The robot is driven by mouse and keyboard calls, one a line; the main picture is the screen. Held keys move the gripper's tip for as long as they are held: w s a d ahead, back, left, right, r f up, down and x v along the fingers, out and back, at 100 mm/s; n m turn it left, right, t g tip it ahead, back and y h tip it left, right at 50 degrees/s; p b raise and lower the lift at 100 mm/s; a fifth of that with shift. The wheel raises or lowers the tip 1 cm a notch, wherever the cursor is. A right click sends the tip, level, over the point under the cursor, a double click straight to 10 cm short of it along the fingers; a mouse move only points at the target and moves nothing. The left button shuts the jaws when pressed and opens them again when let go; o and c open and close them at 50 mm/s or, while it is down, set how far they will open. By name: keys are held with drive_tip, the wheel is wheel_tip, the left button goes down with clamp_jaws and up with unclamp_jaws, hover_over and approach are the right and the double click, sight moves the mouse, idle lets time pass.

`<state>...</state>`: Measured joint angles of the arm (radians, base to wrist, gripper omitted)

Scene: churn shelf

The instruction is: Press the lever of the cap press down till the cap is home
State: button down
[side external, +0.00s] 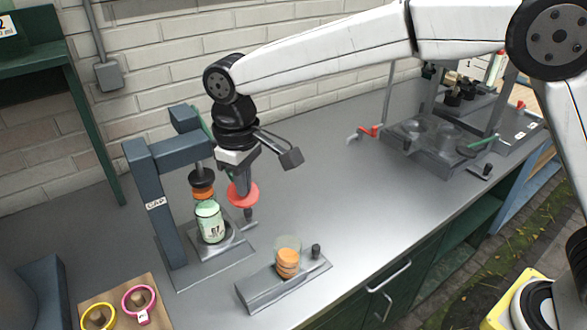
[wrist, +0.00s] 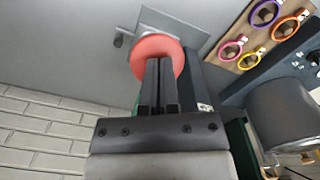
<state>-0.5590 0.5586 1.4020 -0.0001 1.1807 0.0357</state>
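The cap press (side external: 150,190) is a blue-grey frame labelled CAP on a metal base plate. A pale green jar (side external: 210,222) marked 67 stands upright on it. An orange cap (side external: 203,193) shows right at the jar's top, below the press's dark round head (side external: 202,177). The lever's red round knob (side external: 243,196) is in front of the press; its arm is mostly hidden behind my wrist. My gripper (side external: 242,184) points down with its fingers together, tips over the knob. In the wrist view the fingers (wrist: 158,62) overlap the red knob (wrist: 158,47); contact is unclear.
A grey block (side external: 284,287) holding a clear tube of orange caps stands at the front. A board (side external: 125,303) with coloured rings lies at the lower left. A grey station (side external: 430,140) stands at the far right.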

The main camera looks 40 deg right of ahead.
drive_tip(key=shift+f, duration=0.15)
drive_tip(key=shift+w+f, duration=0.25)
drive_tip(key=shift+f, duration=0.65)
drive_tip(key=shift+w+f, duration=0.3)
drive_tip(key=shift+f, duration=0.35)
idle(0.5)
drive_tip(key=shift+w+f, duration=0.4)
drive_tip(key=shift+f, duration=0.5)
drive_tip(key=shift+w+f, duration=0.3)
drive_tip(key=shift+f, duration=0.2)
idle(0.4)
